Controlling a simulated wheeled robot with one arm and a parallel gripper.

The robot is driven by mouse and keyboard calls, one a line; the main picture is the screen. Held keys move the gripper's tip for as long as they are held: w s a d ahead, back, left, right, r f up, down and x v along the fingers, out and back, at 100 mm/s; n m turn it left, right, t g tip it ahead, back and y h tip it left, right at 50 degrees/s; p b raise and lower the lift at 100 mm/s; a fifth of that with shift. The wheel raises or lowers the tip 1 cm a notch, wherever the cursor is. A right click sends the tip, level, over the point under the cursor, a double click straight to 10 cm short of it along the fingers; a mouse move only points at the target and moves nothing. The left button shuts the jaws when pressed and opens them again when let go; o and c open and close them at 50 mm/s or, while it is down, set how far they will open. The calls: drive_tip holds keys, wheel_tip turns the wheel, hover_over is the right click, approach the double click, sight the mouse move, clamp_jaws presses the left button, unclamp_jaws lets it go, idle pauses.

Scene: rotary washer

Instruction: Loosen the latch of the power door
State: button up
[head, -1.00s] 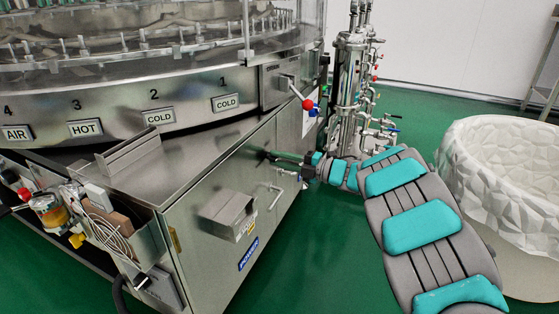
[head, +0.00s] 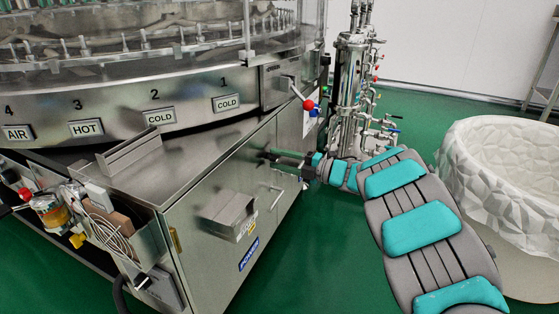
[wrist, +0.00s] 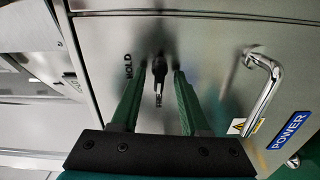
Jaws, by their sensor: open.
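The power door (head: 225,180) is the steel panel with the blue POWER label (head: 249,254) and a bar handle (head: 277,195). It looks closed. In the wrist view the latch (wrist: 159,76) is a small dark and metal piece on the steel face, beside the word HOLD. My gripper (head: 270,157) is open at the upper part of the panel. In the wrist view its two green fingers stand on either side of the latch, with gaps visible. I cannot tell whether they touch the panel. In the head view my gripper hides the latch.
The bar handle (wrist: 264,86) is right of my fingers in the wrist view. A lever with a red knob (head: 308,104) sticks out above my gripper. Pipework (head: 352,95) stands behind my arm. A white-lined bin (head: 500,185) is at the right. Green floor is clear in front.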

drive_tip(key=v, duration=0.8)
drive_tip(key=shift+p, duration=0.45)
